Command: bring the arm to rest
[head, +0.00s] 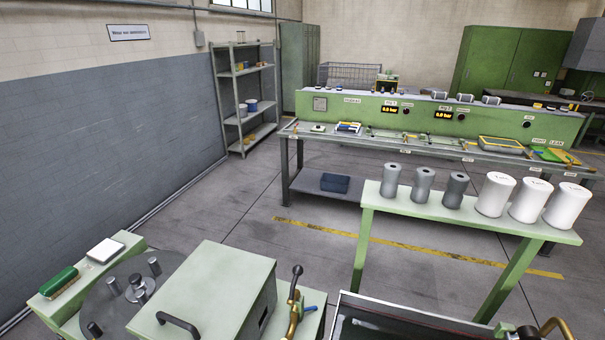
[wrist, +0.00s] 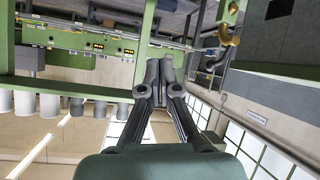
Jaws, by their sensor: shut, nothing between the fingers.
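My gripper (wrist: 163,66) shows in the wrist view, its dark fingers brought together at the tips with nothing held. The tips are in open air and touch nothing that I can see. The wrist view is turned upside down. My arm and gripper do not show in the head view.
A green bench (head: 400,204) carries grey and white cylinders. Behind it stands a long workbench (head: 300,136) with a green panel. A green machine box (head: 215,285) and a round plate (head: 104,306) are at the front left. Open floor (head: 255,215) lies between.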

